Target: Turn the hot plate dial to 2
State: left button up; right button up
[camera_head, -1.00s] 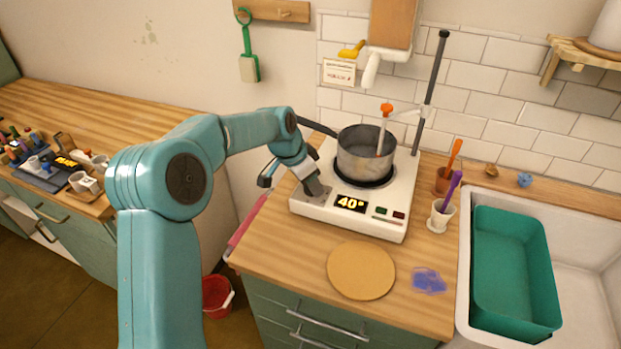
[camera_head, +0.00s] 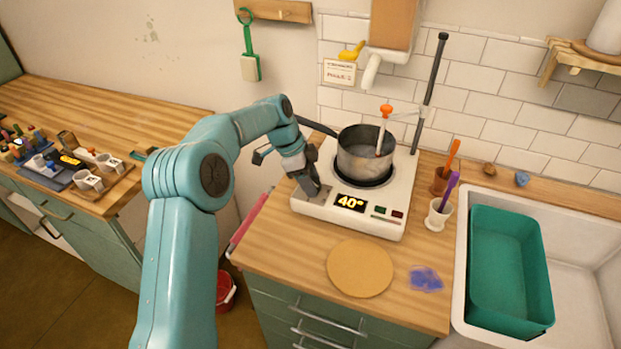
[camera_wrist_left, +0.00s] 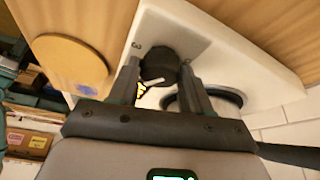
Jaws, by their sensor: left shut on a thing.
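The white hot plate (camera_head: 376,222) stands on the wooden counter, and its display (camera_head: 351,203) reads 40°. My left gripper (camera_head: 313,190) is at the hot plate's front left corner, hiding the dial in the head view. In the left wrist view the round black dial (camera_wrist_left: 158,66) with a white pointer line sits between the two fingers of my left gripper (camera_wrist_left: 160,78), which is shut on it. A small numeral, seemingly a 3, shows beside the dial. The exact setting cannot be told. My right gripper is not in view.
A grey pot (camera_head: 366,154) stands on the plate with a stirrer in it, its handle reaching left over my wrist. A round wooden board (camera_head: 360,268) and a blue pigment patch (camera_head: 425,279) lie in front. Two small cups and a sink with a green tub (camera_head: 509,270) are at right.

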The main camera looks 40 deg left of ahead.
pick_arm(q)
jog(key=shift+a, duration=0.1)
dwell(0.3)
jog(key=o, duration=1)
jog(key=p+v, duration=0.1)
jog(key=v, duration=1.5)
jog(key=shift+a+r+p, duration=0.1)
jog(key=shift+r+p, duration=0.1)
jog(key=shift+p, duration=0.2)
jog(key=shift+s, duration=0.15)
